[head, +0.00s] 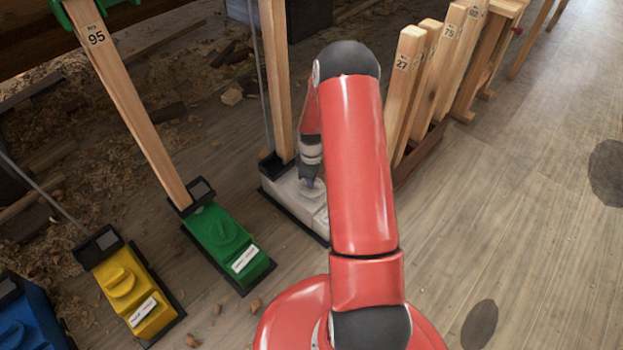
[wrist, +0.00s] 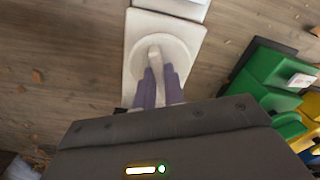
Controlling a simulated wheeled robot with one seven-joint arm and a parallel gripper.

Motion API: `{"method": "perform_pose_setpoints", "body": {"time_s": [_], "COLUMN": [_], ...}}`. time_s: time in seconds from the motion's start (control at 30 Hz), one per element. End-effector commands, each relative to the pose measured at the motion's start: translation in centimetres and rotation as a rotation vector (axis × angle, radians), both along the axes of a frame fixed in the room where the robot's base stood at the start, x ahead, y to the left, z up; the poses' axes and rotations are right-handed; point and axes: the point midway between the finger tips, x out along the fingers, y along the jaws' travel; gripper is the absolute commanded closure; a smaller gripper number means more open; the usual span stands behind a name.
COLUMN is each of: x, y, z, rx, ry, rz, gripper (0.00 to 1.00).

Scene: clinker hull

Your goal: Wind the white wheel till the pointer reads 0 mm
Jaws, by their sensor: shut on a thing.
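The white unit (head: 283,188) stands on the floor at the foot of a timber post, partly hidden behind my red arm in the head view. Its white wheel (wrist: 178,49), a round disc with a raised bar across it, shows in the wrist view. My gripper (wrist: 159,78) has its two purple fingers closed on either side of the bar of the wheel. In the head view my gripper (head: 313,188) points down onto the top of the unit. I cannot make out the pointer or any mm reading in either view.
A green unit (head: 222,232), a yellow unit (head: 125,285) and a blue unit (head: 30,315) stand in a row to the left. Numbered timbers (head: 403,85) stand in a rack behind my arm.

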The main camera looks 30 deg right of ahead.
Motion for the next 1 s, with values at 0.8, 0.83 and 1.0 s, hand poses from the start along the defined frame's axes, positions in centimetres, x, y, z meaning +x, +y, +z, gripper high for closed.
{"method": "perform_pose_setpoints", "body": {"time_s": [0.8, 0.83, 1.0], "x": [0.1, 0.1, 0.1], "y": [0.0, 0.0, -0.1], "z": [3.0, 3.5, 6.3], "rx": [-0.001, -0.001, -0.001], "ry": [-0.004, -0.004, -0.004], "rz": [0.001, 0.001, 0.0], "gripper": [0.67, 0.67, 0.67]}}
